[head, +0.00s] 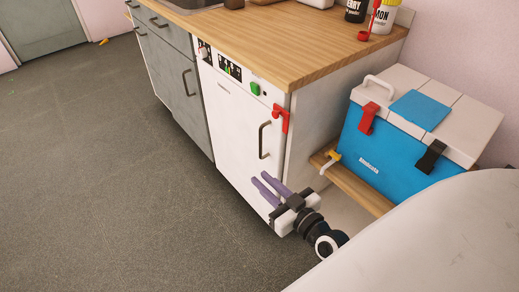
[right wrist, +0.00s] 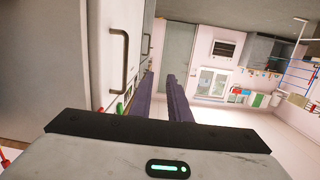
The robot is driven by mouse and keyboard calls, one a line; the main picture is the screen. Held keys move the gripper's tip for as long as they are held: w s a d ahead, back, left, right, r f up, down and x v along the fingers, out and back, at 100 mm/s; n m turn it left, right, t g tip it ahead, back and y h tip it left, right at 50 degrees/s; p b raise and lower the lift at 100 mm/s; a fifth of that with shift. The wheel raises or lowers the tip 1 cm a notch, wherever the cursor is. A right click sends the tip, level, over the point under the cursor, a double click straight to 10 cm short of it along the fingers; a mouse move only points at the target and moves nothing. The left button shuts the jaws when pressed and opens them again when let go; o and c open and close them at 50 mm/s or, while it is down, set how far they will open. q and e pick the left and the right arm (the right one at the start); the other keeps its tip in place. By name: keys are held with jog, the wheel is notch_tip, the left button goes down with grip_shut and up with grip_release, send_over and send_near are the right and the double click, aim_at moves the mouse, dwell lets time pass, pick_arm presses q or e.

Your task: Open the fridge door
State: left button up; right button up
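A white under-counter appliance door (head: 235,135), which I take to be the fridge door, is closed in the head view. A dark bar handle (head: 264,140) stands upright near its right edge. My right gripper (head: 267,187) is in front of the door's lower part, below the handle. Its two purple fingers are apart with nothing between them. In the right wrist view the fingers (right wrist: 160,88) point past a dark handle (right wrist: 119,62) at the left, without touching it. My left gripper is in neither view.
A wooden counter (head: 265,45) runs above the door. A blue and white cooler box (head: 390,145) sits on a low wooden shelf at right. Grey floor (head: 110,180) is clear at left.

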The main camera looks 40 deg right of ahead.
aim_at(261, 142)
jog(key=w+d+r+m+t+h, duration=0.1)
jog(key=w+d+m+h, duration=0.15)
jog(key=d, duration=0.35)
jog(key=shift+n+h, duration=0.25)
jog(key=shift+n, duration=0.1)
jog(key=shift+w+d+r+b, duration=0.15)
jog(key=shift+w+b, duration=0.25)
jog(key=shift+w, duration=1.3)
jog(key=shift+w+d+f+b, duration=0.1)
jog(key=shift+w+d+b, duration=0.25)
jog(key=shift+w, duration=1.3)
jog(key=shift+w+d+r+b, duration=0.15)
jog(key=shift+w+b, duration=0.3)
jog(key=shift+w, duration=1.25)
grip_shut()
